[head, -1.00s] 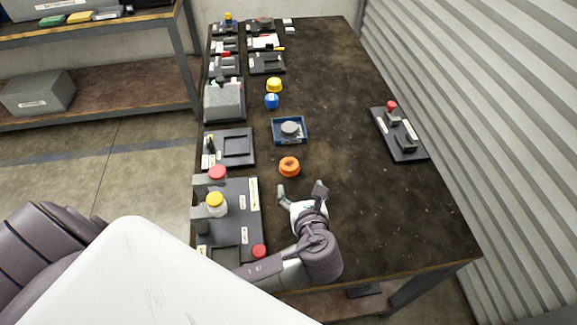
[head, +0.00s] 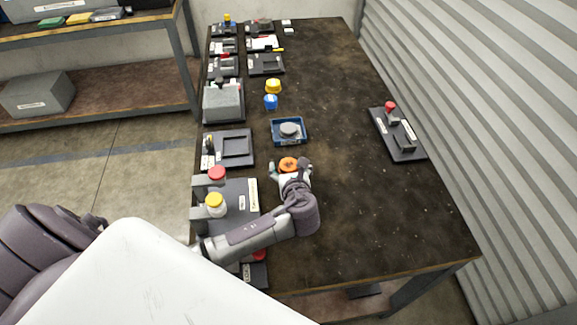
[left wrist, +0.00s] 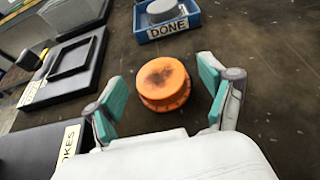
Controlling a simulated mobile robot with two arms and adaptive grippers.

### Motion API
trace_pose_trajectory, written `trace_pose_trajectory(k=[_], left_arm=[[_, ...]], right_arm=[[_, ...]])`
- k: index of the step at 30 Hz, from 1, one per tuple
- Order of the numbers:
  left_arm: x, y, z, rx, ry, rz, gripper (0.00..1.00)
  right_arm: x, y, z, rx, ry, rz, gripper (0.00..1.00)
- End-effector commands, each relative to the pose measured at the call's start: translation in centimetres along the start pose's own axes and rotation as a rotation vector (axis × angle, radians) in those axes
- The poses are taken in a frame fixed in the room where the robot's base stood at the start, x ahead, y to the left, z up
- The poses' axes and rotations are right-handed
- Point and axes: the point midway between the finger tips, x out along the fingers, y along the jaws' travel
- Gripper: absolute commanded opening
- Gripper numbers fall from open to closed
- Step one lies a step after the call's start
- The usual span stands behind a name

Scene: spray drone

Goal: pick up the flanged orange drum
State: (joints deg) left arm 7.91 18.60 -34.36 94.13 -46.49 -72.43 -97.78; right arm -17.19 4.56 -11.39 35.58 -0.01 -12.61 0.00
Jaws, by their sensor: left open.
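The flanged orange drum (head: 288,164) stands upright on the dark table, partly hidden by my gripper in the head view. In the left wrist view the drum (left wrist: 163,84) shows a dark-stained top and a wider rim at its base. My left gripper (head: 289,171) is open and empty. In the left wrist view the teal-padded fingers of my left gripper (left wrist: 158,100) are spread, one on each side of the drum's near part, with gaps between them and it. My right gripper is not in view.
A blue tray (head: 274,140) marked DONE, holding a grey round part, stands just beyond the drum. Blue (head: 271,102) and yellow (head: 273,86) pieces stand farther back. Dark fixtures (head: 249,163) line the left side. The table's right middle is clear.

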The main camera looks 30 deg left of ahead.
Motion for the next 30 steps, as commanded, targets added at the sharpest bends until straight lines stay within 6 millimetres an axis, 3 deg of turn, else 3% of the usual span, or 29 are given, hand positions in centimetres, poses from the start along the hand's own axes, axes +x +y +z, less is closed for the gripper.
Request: trace_pose_trajectory(k=[6, 18, 30], left_arm=[[0.04, -0.01, -0.03, 0.000, 0.001, 0.000, 0.80], [0.00, -0.01, -0.08, 0.000, 0.002, 0.000, 0.17], [-0.21, -0.04, 0.41, -0.002, 0.001, -0.002, 0.17]], right_arm=[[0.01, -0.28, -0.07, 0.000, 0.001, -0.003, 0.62], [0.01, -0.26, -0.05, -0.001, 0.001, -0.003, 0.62], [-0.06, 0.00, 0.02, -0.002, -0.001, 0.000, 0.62]])
